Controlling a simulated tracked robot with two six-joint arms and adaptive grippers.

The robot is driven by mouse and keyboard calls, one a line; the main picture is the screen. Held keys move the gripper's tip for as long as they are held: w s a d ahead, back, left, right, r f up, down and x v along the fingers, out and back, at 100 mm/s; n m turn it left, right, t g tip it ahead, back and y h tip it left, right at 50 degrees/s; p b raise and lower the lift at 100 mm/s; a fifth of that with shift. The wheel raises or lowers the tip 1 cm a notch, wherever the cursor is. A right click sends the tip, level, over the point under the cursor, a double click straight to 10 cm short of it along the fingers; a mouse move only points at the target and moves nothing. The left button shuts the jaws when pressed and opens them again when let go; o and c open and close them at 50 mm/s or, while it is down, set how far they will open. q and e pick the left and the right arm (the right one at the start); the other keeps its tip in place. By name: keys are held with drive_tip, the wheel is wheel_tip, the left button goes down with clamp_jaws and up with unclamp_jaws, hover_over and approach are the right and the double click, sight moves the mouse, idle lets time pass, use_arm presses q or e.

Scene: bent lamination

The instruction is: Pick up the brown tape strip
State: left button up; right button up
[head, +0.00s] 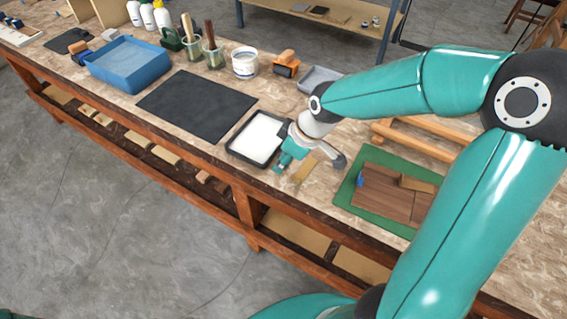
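A tan-brown strip (304,171), which looks like the brown tape strip, lies on the bench top near its front edge, just right of a black tray of white liquid. My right gripper (309,165) is over the strip, pointing down from the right arm. Its fingers are spread apart, one on the tray side and one on the right. The gripper hides the strip's upper end, and I cannot tell whether a finger touches it. My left gripper is out of the picture.
The black tray (257,137) is close on the left. A green mat (350,196) with dark wood pieces (385,193) lies to the right. A black mat (197,104), a blue bin (128,65) and a white tub (245,62) stand farther left and back.

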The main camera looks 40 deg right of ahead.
drive_tip(key=x, duration=0.4)
drive_tip(key=shift+s+d+f, duration=0.15)
drive_tip(key=shift+s, duration=0.1)
drive_tip(key=shift+c, duration=0.5)
clamp_jaws()
